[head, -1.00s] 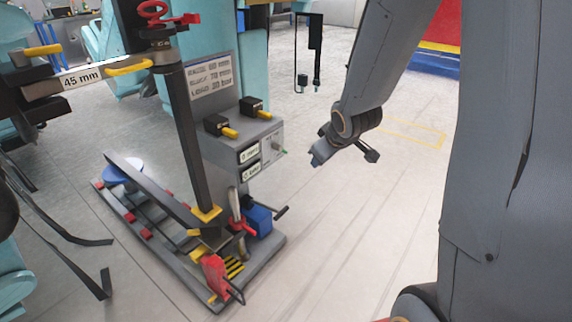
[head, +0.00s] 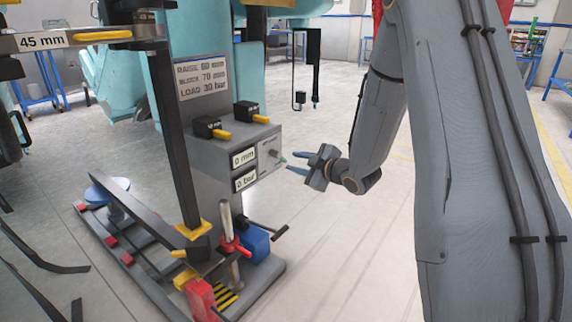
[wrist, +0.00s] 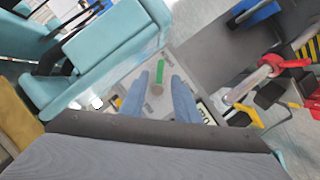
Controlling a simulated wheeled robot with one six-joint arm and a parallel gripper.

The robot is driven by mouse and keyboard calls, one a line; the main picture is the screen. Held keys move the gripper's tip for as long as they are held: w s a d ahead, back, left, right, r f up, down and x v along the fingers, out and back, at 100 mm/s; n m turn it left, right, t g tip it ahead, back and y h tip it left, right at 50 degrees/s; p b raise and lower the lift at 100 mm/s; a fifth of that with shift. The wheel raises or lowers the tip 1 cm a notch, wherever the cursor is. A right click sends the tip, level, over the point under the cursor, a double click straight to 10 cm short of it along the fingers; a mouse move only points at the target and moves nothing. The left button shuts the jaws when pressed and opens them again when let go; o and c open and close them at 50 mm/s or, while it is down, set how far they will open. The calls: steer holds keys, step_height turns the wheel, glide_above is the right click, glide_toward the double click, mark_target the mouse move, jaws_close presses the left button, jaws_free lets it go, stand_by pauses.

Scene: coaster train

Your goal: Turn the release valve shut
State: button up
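A small valve with a green lever (head: 283,156) sticks out of the right face of the grey control box (head: 220,150); I take it to be the release valve. In the wrist view the green lever (wrist: 160,71) stands above its round grey stem (wrist: 156,89). My gripper (head: 294,163) is just right of the valve in the head view, pointing at the box. It is open, and its two blue fingers show in the wrist view (wrist: 157,84) on either side of the stem. I cannot tell whether a finger touches it.
Displays on the box read "0 mm" (head: 244,157) and "0 bar" (head: 245,178). Below are a red-collared lever (head: 235,245), a blue block (head: 257,243) and a dark bar handle (head: 267,240). A dark post (head: 178,140) stands left. The floor right of the stand is clear.

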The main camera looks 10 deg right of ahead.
mark_target(284, 159)
steer(key=b+x, duration=0.1)
steer(key=x, duration=0.4)
steer(key=shift+w+a+f, duration=0.15)
steer(key=shift+w, duration=0.2)
steer(key=shift+c, duration=0.2)
jaws_close()
